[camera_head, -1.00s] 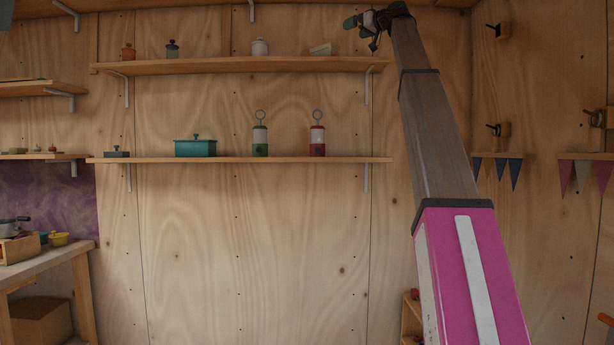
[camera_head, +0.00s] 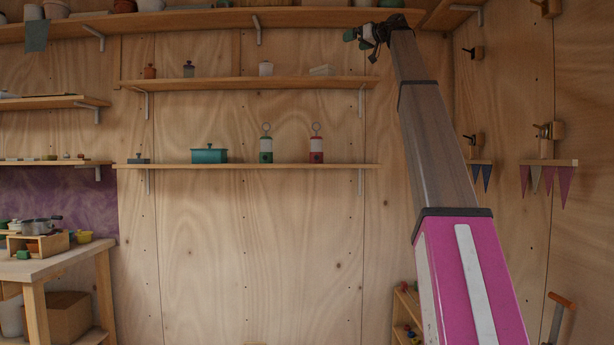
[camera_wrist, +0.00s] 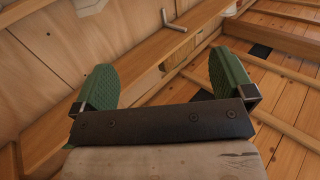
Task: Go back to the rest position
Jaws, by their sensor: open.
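My gripper (camera_head: 362,37) is raised high at the top of my outstretched arm, near the top shelf at the back wall in the head view. In the wrist view its two green ribbed finger pads (camera_wrist: 165,85) stand wide apart with nothing between them. Beyond the fingers the wrist view shows a wooden ledge and the ceiling boards.
A workbench (camera_head: 62,262) with pots stands at left. Bunting (camera_head: 548,175) hangs at right, and a low shelf (camera_head: 405,318) stands beside my arm. The upper shelf (camera_head: 240,84) holds small jars.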

